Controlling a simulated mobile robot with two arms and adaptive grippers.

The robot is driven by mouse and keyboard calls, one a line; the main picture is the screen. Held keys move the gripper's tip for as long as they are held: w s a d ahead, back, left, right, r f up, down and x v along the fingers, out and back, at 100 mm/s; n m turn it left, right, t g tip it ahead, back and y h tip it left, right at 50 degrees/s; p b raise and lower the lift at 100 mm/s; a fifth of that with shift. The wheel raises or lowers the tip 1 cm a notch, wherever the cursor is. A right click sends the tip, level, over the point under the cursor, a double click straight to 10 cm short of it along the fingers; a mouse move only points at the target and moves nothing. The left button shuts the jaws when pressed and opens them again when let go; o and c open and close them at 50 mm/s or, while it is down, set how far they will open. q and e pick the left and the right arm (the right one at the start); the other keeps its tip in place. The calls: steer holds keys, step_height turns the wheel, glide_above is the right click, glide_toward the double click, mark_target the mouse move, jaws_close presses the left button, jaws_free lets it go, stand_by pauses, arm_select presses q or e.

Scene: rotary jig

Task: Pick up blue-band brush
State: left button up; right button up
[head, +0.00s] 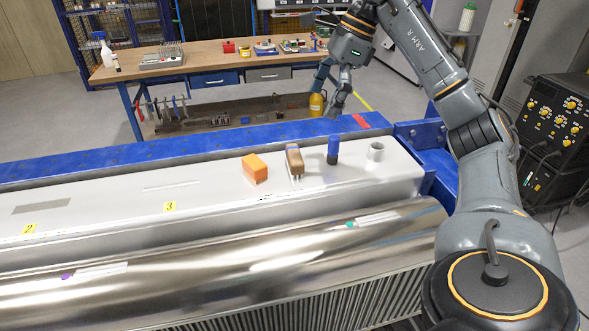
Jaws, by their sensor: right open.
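The blue-band brush (294,159) has a tan-brown body with a bluish band towards its top and pale bristles at its lower end. It is on the pale metal ledge, between an orange block and a dark blue cylinder. My right gripper (334,104) is open and empty, fingers pointing down, above and to the right of the brush in the head view. It appears apart from the brush. My left gripper is not in view.
The orange block (254,169) is left of the brush. The dark blue cylinder (333,151) and a grey metal cup (375,153) are to its right. A shiny metal roller (200,265) lies in front. The left ledge (110,205) is mostly clear. A workbench (215,62) stands behind.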

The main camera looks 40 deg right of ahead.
mark_target(295, 153)
steer(key=b+x, duration=0.1)
steer(key=x, duration=0.7)
steer(key=shift+a, duration=0.1)
steer(key=p+x, duration=0.1)
steer(key=x, duration=0.4)
steer(key=shift+a+p, duration=0.35)
steer(key=shift+a, duration=0.05)
steer(key=shift+f, duration=0.2)
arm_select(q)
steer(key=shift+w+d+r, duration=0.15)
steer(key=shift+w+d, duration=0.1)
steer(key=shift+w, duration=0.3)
arm_select(e)
steer(key=c, duration=1.1)
